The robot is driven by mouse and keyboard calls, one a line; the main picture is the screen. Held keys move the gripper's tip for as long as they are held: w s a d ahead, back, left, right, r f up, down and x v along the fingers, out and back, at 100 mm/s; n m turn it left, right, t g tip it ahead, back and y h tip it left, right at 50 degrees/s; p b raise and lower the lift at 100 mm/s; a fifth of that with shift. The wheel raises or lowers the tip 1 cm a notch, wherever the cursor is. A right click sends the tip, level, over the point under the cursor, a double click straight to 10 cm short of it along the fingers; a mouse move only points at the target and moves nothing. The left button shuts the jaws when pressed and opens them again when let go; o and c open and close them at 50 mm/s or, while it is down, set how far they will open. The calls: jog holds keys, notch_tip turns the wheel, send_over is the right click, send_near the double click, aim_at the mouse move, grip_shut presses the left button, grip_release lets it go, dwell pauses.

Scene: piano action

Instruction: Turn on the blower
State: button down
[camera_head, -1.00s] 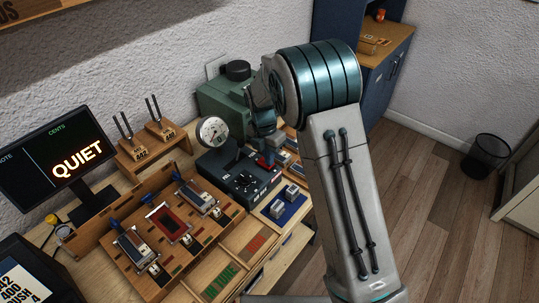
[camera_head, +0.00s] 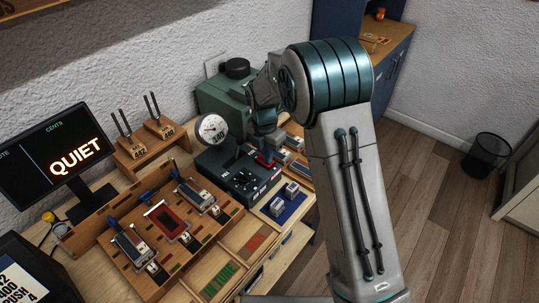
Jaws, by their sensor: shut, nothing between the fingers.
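A dark control box (camera_head: 236,172) stands on the bench, with a red rocker-like switch (camera_head: 264,161) at its back right and small knobs on its front. A round white dial gauge (camera_head: 212,129) rises from it; its face shows a number that looks like 140. A green box (camera_head: 222,97) with a black round cap stands behind; which unit is the blower is not labelled. My gripper (camera_head: 266,128) is shut and empty, just above and behind the red switch, partly hidden by my arm. I cannot tell whether it touches the switch.
A monitor (camera_head: 55,158) reading QUIET stands at the left. Two tuning forks on wooden blocks (camera_head: 138,148) stand near the wall. A wooden tray (camera_head: 110,240) holds reed parts. A blue mat (camera_head: 285,205) with small metal blocks lies right of the control box.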

jog(key=shift+w+a+r, duration=0.15)
jog(key=shift+w+a, duration=0.15)
jog(key=shift+a, duration=0.15)
jog(key=shift+r+p, duration=0.45)
jog(key=shift+r, duration=0.1)
notch_tip(320, 180, up, 13)
jog(key=s+d, duration=0.1)
jog(key=shift+d, duration=0.15)
jog(key=shift+f, duration=0.1)
